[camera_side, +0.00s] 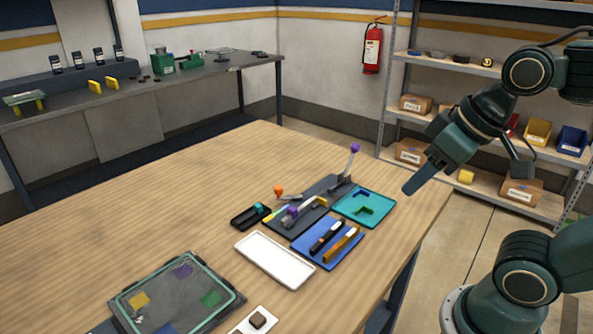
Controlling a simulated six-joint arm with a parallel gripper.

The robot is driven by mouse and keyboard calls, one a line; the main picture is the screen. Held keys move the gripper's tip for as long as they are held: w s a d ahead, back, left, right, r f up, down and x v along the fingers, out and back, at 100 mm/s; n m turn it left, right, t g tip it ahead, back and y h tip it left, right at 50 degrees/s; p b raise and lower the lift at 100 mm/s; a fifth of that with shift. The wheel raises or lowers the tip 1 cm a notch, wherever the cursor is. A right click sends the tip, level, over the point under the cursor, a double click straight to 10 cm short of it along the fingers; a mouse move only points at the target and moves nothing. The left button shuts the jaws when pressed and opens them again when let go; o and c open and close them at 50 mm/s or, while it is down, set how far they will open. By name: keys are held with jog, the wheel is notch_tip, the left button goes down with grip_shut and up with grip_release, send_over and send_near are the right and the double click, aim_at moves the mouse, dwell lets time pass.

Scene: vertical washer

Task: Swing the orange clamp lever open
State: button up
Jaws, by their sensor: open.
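The orange clamp lever shows as an orange knob (279,191) at the left end of a low grey lever, beside a dark fixture plate (327,185) on the wooden table. The lever looks nearly flat, and small coloured parts around it crowd the view. A second lever with a purple knob (355,148) stands upright at the plate's far end. My gripper (409,189) hangs in the air at the right, above the table's right edge and well apart from the orange knob. It is open and empty; its fingers overlap from this side.
A teal tray (381,211), a blue tray (308,255) with pen-like tools, a white tray (262,249) and a small black tray (239,222) surround the plate. A dark board with coloured squares (122,307) lies at the front left. The table's left part is clear.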

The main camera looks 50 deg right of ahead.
jog(key=w+d+r+m+g, duration=0.1)
jog(key=w+r+m+g, duration=0.3)
jog(key=w, duration=0.6)
jog(key=m+g, duration=0.2)
jog(key=m, duration=0.4)
send_over(278, 187)
notch_tip(278, 187, down, 12)
notch_tip(278, 187, down, 14)
jog(key=shift+r, duration=0.2)
grip_shut()
